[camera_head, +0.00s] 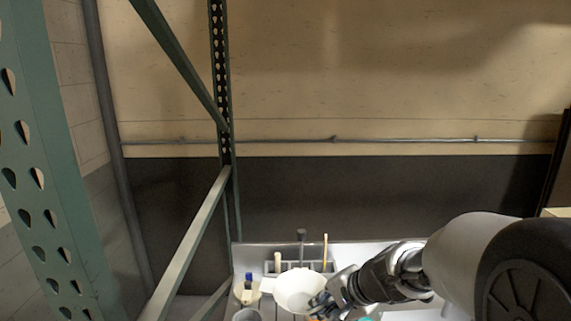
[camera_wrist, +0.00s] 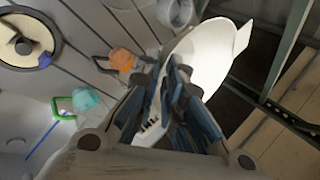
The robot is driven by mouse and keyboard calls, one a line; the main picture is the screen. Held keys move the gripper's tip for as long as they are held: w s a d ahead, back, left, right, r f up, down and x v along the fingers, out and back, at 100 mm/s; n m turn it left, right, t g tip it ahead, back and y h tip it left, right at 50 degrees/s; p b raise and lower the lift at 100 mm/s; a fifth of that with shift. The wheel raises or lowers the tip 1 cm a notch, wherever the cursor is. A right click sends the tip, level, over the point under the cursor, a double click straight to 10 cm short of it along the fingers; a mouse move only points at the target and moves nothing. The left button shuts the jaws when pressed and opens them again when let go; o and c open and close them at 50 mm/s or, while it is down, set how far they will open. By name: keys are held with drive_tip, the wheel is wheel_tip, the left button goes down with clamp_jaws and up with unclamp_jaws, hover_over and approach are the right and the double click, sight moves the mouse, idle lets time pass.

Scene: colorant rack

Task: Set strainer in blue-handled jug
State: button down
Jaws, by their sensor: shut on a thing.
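The white, cone-shaped strainer (camera_head: 298,288) is held above the worktop in the head view. In the wrist view the strainer (camera_wrist: 215,55) stretches up and right from my fingers. My gripper (camera_head: 328,300) is shut on its edge; its dark blue finger pads (camera_wrist: 183,85) press on it from both sides. A pale container with a blue part (camera_head: 247,289) stands left of the strainer in the head view. In the wrist view a round pale vessel with a dark ring (camera_wrist: 24,40) has a small blue part at its edge.
In the wrist view an orange vessel (camera_wrist: 122,60) and a teal one with a green handle (camera_wrist: 86,99) lie left of my fingers. A grey holder with upright tools (camera_head: 315,266) stands behind the strainer. A green rack post (camera_head: 222,90) rises at the back left.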

drive_tip(key=shift+s+a+f+m+t+h, duration=0.2)
drive_tip(key=shift+f+m+t+h, duration=0.15)
drive_tip(key=shift+m, duration=0.35)
drive_tip(key=s+d+f+m+t+h, duration=0.1)
drive_tip(key=s+d+f+m+h, duration=0.1)
drive_tip(key=s+d+m+h, duration=0.2)
drive_tip(key=d+m, duration=0.1)
drive_tip(key=m, duration=0.2)
drive_tip(key=shift+s+d, duration=0.2)
